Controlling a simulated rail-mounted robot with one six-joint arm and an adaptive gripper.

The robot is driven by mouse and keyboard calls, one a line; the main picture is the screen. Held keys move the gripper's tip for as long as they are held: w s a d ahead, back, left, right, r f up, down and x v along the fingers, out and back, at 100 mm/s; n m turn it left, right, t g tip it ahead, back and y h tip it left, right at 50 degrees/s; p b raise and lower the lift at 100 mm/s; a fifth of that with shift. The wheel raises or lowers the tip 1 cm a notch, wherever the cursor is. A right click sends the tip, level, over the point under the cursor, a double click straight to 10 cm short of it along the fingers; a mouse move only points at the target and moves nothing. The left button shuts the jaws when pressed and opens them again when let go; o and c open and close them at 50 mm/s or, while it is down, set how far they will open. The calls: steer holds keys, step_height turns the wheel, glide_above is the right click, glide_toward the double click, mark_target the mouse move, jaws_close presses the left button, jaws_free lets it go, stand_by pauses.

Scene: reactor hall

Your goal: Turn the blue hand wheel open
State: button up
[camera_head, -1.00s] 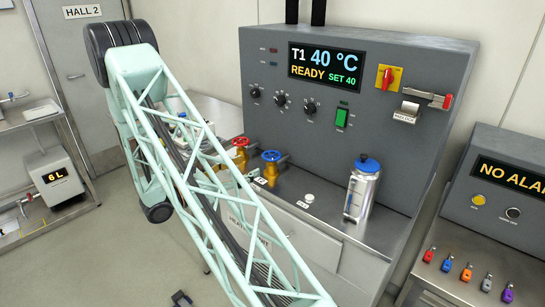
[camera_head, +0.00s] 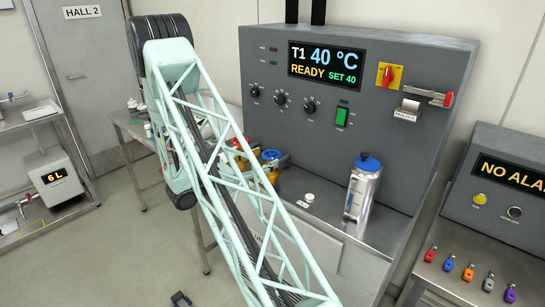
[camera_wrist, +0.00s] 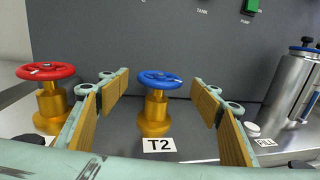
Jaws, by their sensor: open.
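The blue hand wheel (camera_wrist: 161,78) sits on a brass valve body in the wrist view, behind a label reading T2. My gripper (camera_wrist: 160,95) is open, with one finger on each side of the wheel and clear gaps between. No contact with the wheel shows. In the head view the blue wheel (camera_head: 270,155) is partly hidden behind my lattice arm, and the gripper itself is hidden there.
A red hand wheel (camera_wrist: 45,72) on a similar brass valve stands close to the left finger. A metal canister with a blue lid (camera_head: 366,180) stands to the right on the bench. A grey control panel (camera_head: 350,130) rises behind the valves.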

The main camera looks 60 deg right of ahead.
mark_target(272, 153)
steer(key=shift+x, duration=2.35)
steer(key=c, duration=0.9)
